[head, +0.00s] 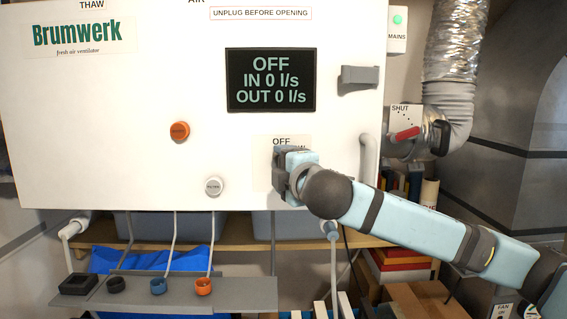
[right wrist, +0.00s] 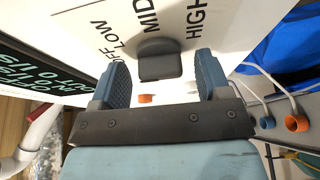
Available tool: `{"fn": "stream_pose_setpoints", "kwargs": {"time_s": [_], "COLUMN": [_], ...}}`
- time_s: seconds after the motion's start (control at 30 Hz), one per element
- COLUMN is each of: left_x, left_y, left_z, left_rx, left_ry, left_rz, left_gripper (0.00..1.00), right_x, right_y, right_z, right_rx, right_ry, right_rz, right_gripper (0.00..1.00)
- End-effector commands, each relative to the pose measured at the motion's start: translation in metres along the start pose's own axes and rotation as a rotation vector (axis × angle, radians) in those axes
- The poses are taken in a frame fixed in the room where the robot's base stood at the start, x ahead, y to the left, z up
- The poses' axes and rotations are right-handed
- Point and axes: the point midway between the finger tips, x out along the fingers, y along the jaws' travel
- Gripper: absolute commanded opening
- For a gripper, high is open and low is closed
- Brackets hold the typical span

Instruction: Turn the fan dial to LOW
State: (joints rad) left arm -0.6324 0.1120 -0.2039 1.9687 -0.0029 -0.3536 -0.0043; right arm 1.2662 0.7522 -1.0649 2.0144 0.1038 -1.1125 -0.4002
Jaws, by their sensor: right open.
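The fan dial (right wrist: 158,62) is a dark knob on the white panel, with OFF, LOW, MID and HIGH printed around it. In the right wrist view it sits between the fingers of my right gripper (right wrist: 160,85), which are open with a gap on both sides. In the head view my right gripper (head: 284,180) is at the panel's lower right and hides the dial; the OFF label (head: 281,142) shows above it. The display (head: 271,79) reads OFF, IN 0 l/s, OUT 0 l/s. My left gripper is not in view.
An orange knob (head: 179,131) and a white round knob (head: 213,187) are on the panel left of my gripper. A grey handle (head: 360,75) and a vertical pipe (head: 368,160) are to the right. A grey shelf (head: 240,290) with caps stands below the panel.

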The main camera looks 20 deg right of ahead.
Motion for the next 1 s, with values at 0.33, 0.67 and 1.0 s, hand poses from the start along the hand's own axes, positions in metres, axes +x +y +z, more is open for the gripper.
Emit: {"fn": "stream_pose_setpoints", "kwargs": {"time_s": [0.33, 0.67, 1.0], "left_x": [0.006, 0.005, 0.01], "left_y": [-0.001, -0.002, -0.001], "left_z": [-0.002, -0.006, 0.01], "left_rx": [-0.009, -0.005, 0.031], "left_ry": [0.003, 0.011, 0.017], "left_rz": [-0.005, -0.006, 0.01], "left_gripper": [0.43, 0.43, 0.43], "right_x": [0.004, 0.003, 0.003], "right_y": [0.0, -0.001, -0.007], "right_z": [0.0, 0.0, -0.001], "right_rx": [0.0, 0.001, 0.101], "right_ry": [0.0, 0.0, 0.002], "right_rz": [0.0, 0.001, 0.04], "right_gripper": [0.68, 0.23, 0.23]}}
